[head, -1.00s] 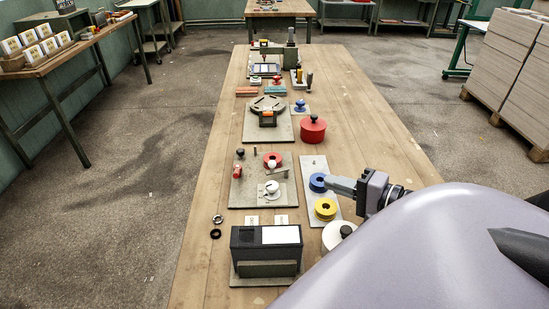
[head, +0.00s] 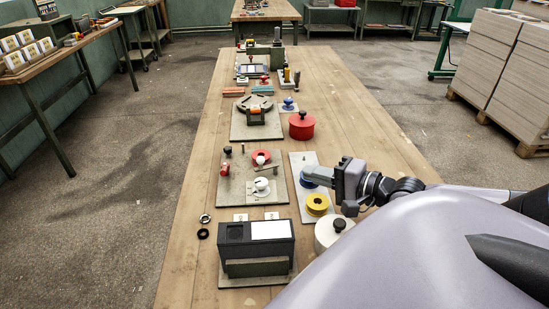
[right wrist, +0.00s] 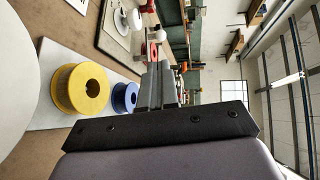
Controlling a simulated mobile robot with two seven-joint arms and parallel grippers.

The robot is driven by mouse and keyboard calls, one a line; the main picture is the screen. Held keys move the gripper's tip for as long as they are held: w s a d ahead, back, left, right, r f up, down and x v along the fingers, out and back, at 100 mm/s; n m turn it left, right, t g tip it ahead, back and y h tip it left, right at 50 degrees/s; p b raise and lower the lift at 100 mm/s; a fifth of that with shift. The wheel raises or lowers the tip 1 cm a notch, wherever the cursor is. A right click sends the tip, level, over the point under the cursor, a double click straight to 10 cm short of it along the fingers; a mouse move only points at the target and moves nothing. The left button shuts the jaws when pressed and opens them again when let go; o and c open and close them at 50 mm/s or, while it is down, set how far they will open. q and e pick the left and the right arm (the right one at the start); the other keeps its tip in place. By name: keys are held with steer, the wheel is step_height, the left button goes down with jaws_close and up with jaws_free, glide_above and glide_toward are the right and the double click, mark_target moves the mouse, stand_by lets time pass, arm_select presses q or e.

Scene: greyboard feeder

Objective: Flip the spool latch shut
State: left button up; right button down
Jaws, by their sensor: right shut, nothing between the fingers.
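A grey plate (head: 232,190) on the workbench carries a red spool (head: 261,155) and, below it, a white round knob on a white disc (head: 262,188). A thin bar lies between them; I take it to be the latch arm, but its exact position is too small to tell. My right gripper (head: 308,172) is shut and empty, to the right of this plate and partly covering the blue spool (head: 305,183). In the right wrist view, its fingers (right wrist: 157,78) point toward the red spool (right wrist: 153,50), apart from it. My left gripper is not in view.
A yellow spool (head: 317,204) sits beside the blue one on a narrow grey plate (head: 298,162). A white pot with a black knob (head: 331,231) is close under my right arm. A red pot (head: 301,126) stands beyond. A dark box (head: 257,245) is in front.

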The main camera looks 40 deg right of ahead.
arm_select(q)
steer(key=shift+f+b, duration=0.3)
steer(key=shift+b, duration=0.1)
arm_select(e)
steer(key=shift+x, duration=5.5)
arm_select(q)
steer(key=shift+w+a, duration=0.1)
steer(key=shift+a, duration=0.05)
arm_select(e)
steer(key=shift+d, duration=0.1)
